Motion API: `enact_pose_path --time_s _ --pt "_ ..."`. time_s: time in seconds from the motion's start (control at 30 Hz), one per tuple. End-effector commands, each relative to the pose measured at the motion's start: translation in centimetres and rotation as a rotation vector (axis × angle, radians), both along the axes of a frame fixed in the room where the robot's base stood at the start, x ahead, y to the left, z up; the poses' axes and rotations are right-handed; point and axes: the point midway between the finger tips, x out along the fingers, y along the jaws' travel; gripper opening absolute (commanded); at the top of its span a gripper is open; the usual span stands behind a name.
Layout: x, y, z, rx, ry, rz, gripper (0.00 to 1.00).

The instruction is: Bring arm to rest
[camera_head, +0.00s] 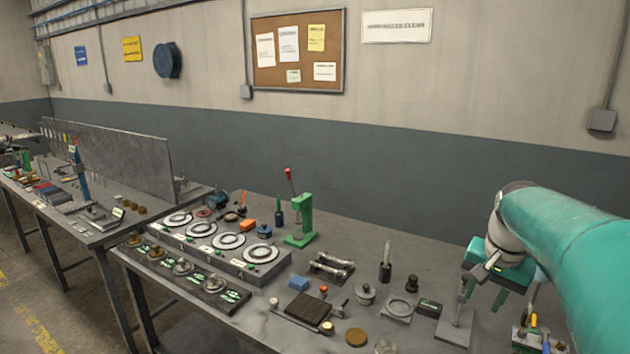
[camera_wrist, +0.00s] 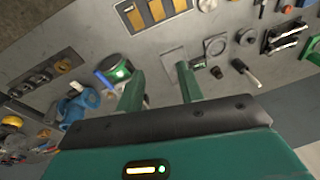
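My gripper (camera_wrist: 158,75) shows in the wrist view with its two green fingers apart and nothing between them. Bare grey bench top lies behind the gap. In the head view my teal arm comes in from the right side, and my gripper (camera_head: 484,292) hangs over the right part of the workbench (camera_head: 410,247). It points down and is partly hidden by the arm. A flat grey plate (camera_head: 455,328) with a thin upright post lies below it; I cannot tell whether they touch.
Near the gripper stand a grey square plate with a ring (camera_head: 398,308), a dark green box (camera_head: 428,308) and a lidded pot (camera_head: 365,294). A green lever press (camera_head: 301,220) rises farther back. Several small parts crowd the bench. The wall (camera_head: 420,160) runs behind.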

Motion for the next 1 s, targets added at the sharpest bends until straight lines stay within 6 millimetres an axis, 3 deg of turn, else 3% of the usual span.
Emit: enact_pose_path --time_s 0.03,0.2,0.5,0.7,1.0 --pt "-1.2 2.1 0.6 -0.011 -0.025 0.054 0.37" --pt "-5.0 7.8 1.1 -0.054 -0.092 0.227 0.37" --pt "-12.7 15.7 -0.8 -0.152 -0.209 0.526 0.37" --pt "-16.5 18.4 -3.0 -0.212 -0.266 0.67 0.37" --pt "-17.4 18.9 -3.7 -0.229 -0.279 0.706 0.37"
